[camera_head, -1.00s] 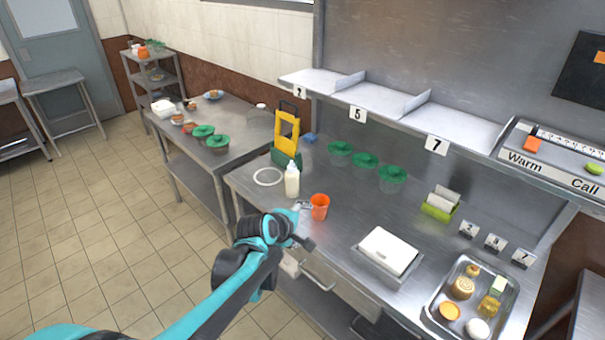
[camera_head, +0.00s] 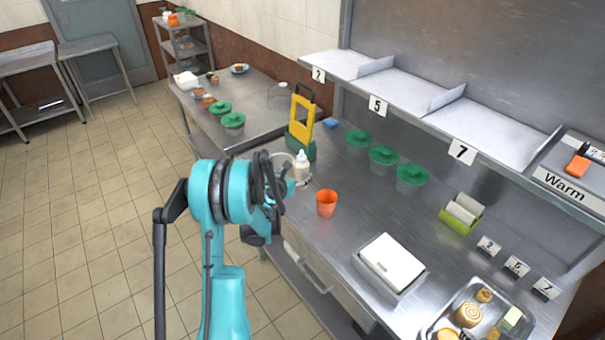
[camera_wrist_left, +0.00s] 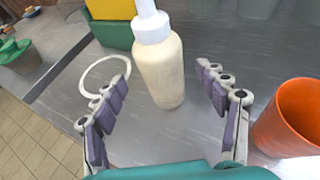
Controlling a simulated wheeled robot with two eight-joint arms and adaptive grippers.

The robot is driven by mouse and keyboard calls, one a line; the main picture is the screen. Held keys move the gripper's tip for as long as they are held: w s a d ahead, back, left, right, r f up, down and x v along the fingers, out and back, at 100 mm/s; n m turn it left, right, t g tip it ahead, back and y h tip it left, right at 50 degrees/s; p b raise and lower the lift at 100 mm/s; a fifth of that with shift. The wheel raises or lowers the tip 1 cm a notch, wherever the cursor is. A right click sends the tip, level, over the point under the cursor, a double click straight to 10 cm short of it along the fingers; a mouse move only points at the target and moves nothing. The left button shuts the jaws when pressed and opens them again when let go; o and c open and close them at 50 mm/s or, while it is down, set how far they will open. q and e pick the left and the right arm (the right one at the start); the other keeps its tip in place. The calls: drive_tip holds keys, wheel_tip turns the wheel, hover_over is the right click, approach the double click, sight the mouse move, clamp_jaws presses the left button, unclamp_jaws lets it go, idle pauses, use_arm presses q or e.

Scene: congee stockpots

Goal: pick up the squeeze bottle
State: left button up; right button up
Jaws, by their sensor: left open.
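The squeeze bottle (camera_head: 301,167) is cream with a white nozzle and stands upright on the steel counter. In the left wrist view the bottle (camera_wrist_left: 160,62) stands just ahead of my left gripper (camera_wrist_left: 165,105), in the gap between its two open fingers and apart from both. In the head view my left gripper (camera_head: 285,178) is beside the bottle, on its left, partly hidden by its own wrist. My right gripper is not in view.
An orange cup (camera_head: 326,203) stands right of the bottle, close to the right finger. A white ring (camera_wrist_left: 98,73) lies to the left. A yellow-green holder (camera_head: 300,125) stands behind. Several green-lidded tubs (camera_head: 384,157) line the back. A white-lidded container (camera_head: 392,262) sits nearer.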

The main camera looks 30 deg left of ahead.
sight(300, 163)
use_arm(q)
drive_tip(key=b+x, duration=0.1)
drive_tip(key=x, duration=0.3)
drive_tip(key=shift+d, duration=0.1)
drive_tip(key=shift+w+f, duration=0.15)
drive_tip(key=shift+w, duration=0.25)
drive_tip(key=shift+s, duration=0.1)
drive_tip(key=shift+c, duration=1.2)
drive_tip(key=c, duration=0.6)
drive_tip(key=shift+c, duration=0.2)
wheel_tip(300, 163, up, 4)
drive_tip(key=shift+r+p, duration=0.1)
drive_tip(key=shift+p, duration=0.65)
drive_tip(key=s+d+r+p, duration=0.25)
drive_tip(key=d+r, duration=0.45)
drive_tip(key=d, duration=0.4)
drive_tip(key=s+d+r+m+h, duration=0.1)
drive_tip(key=s+d+m+h, duration=0.1)
drive_tip(key=s+d, duration=0.6)
drive_tip(key=s+d+r+m+h, duration=0.2)
drive_tip(key=s+d+h, duration=0.1)
drive_tip(key=s+d, duration=0.5)
drive_tip(key=shift+s+d+r+m+g+h+b, duration=0.2)
drive_tip(key=shift+s+r+m+g+h+b, duration=0.1)
drive_tip(key=shift+s+m, duration=0.15)
